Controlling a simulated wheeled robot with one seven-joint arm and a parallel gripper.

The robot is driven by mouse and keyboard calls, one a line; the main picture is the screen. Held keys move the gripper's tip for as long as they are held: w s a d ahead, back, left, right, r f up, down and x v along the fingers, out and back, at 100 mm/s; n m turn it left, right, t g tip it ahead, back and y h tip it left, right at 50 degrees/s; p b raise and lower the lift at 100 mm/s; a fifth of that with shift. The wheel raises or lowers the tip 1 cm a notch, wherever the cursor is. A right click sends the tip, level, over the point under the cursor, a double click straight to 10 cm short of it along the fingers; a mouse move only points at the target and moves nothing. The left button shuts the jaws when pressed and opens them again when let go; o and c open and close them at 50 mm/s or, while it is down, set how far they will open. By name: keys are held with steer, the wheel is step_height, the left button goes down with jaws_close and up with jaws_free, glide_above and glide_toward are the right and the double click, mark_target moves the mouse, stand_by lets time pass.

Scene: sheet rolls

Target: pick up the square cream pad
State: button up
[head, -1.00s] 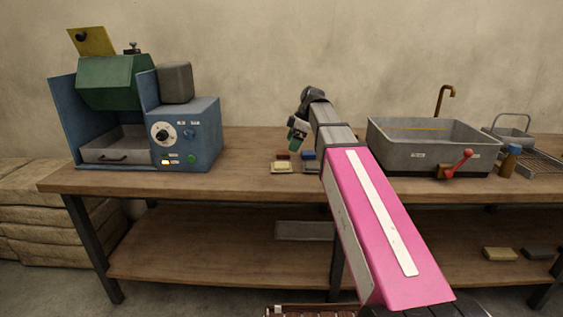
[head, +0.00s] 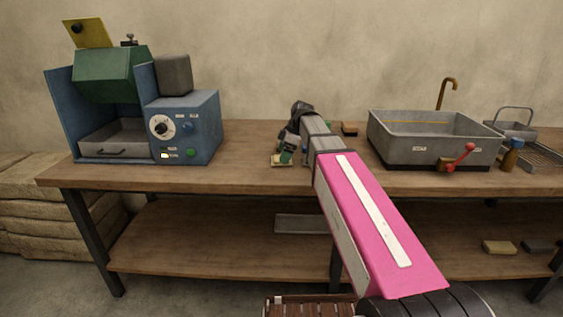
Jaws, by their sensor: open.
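The square cream pad (head: 280,165) lies on the workbench top near its front edge, left of my pink arm. Only part of it shows. My gripper (head: 284,159) is low, pointing down just over the pad, with its green-and-pale end covering part of it. The jaws are open; their exact place around or above the pad is too small to tell. A similar cream pad (head: 499,247) lies on the lower shelf at right.
A blue machine (head: 190,127) with a tray and green hood stands at left. A grey basin (head: 432,139) with a red lever stands at right. A brown block (head: 349,128) lies behind my arm. A dark pad (head: 538,246) lies on the lower shelf. Bench between machine and gripper is clear.

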steer(key=shift+x, duration=0.9)
steer(key=c, duration=1)
steer(key=shift+r, duration=0.1)
steer(key=shift+c, duration=0.2)
